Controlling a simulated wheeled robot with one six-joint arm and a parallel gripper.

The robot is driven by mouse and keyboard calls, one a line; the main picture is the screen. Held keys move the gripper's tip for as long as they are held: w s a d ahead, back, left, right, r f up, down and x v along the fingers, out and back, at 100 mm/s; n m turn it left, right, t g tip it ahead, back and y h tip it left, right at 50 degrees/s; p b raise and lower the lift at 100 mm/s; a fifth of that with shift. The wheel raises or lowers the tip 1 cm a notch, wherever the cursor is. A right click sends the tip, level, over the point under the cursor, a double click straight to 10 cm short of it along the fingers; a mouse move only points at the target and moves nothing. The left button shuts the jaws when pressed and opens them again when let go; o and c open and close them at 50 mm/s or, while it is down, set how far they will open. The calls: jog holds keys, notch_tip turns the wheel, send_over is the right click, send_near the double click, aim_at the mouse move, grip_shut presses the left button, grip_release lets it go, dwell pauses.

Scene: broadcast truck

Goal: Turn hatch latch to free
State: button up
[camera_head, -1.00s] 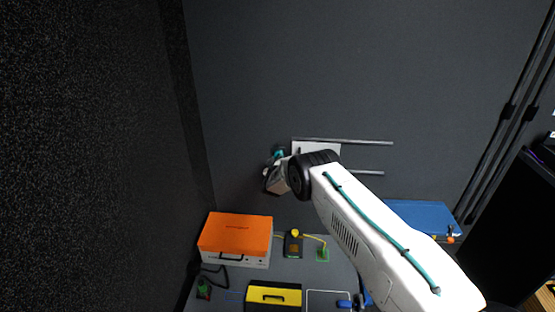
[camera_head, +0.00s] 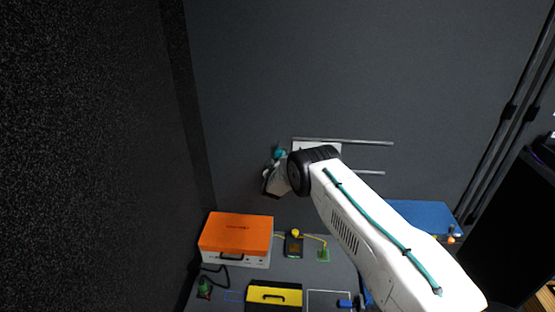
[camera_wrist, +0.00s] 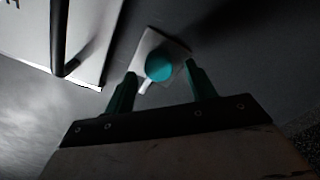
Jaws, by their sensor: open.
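The latch shows in the wrist view as a round teal knob (camera_wrist: 158,68) with a short pale lever on a light square plate (camera_wrist: 177,47). My gripper (camera_wrist: 161,70) is open, with one dark green finger on each side of the knob in that view. I cannot tell whether the fingers touch it. The white hatch panel (camera_wrist: 32,22) with a dark rail lies to the left. In the head view my gripper (camera_head: 273,180) is at the dark wall, left of the partly hidden white hatch panel (camera_head: 326,146). My arm hides much of the hatch there.
Metal rails (camera_head: 345,140) run along the wall right of the gripper. A dark speckled wall stands at left.

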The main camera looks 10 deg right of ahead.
jog(key=v, duration=0.6)
jog(key=shift+s, duration=0.25)
